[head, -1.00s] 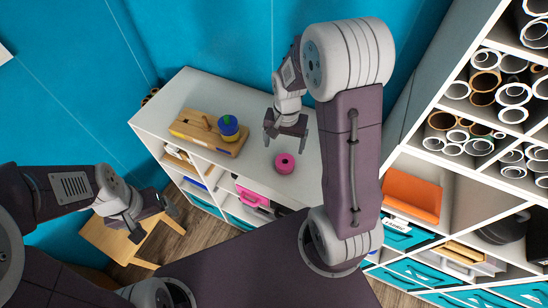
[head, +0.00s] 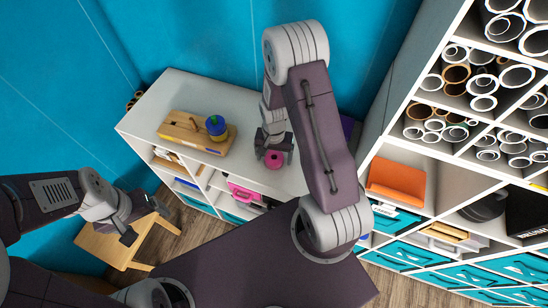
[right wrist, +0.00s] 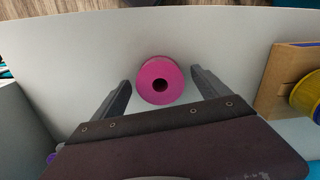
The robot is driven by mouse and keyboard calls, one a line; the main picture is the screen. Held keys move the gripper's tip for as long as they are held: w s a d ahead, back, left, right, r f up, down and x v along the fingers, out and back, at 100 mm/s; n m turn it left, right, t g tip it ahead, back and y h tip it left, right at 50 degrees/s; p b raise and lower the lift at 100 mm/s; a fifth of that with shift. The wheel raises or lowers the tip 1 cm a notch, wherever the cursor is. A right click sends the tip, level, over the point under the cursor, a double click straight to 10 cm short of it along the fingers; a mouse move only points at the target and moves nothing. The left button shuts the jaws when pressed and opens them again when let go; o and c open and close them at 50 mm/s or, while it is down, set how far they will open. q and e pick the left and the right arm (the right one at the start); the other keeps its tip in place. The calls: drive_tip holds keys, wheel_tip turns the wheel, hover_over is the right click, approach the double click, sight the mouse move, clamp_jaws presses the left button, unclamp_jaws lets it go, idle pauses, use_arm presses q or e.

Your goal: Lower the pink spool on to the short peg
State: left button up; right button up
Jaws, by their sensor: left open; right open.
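My right gripper (head: 274,156) is open above the counter. In the right wrist view its two fingers (right wrist: 158,88) lie on either side of the spool, with a gap to each. The wooden peg board (head: 184,131) lies left of the spool. A short peg (head: 193,121) shows left of these. My left gripper (head: 140,222) is open, above a wooden stool.
The white counter (head: 180,84) has clear top around the spool and behind the board. The wooden stool (head: 112,247) stands at the left. A shelf of vinyl rolls (head: 470,90) rises at the right. A blue wall stands behind.

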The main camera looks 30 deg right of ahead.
drive_tip(key=c, duration=1.5)
drive_tip(key=shift+o, duration=0.2)
drive_tip(key=shift+r, duration=0.45)
wheel_tip(320, 180, up, 3)
drive_tip(key=shift+w+f+b, duration=0.1)
drive_tip(key=shift+b, duration=0.35)
drive_tip(key=s+a+r+b, duration=0.1)
drive_tip(key=s+r+b, duration=0.3)
drive_tip(key=s+r, duration=0.3)
drive_tip(key=s, duration=0.4)
drive_tip(key=shift+s+a+b, duration=0.15)
drive_tip(key=shift+s+b, duration=0.2)
drive_tip(key=shift+s, duration=0.05)
drive_tip(key=shift+r, duration=0.15)
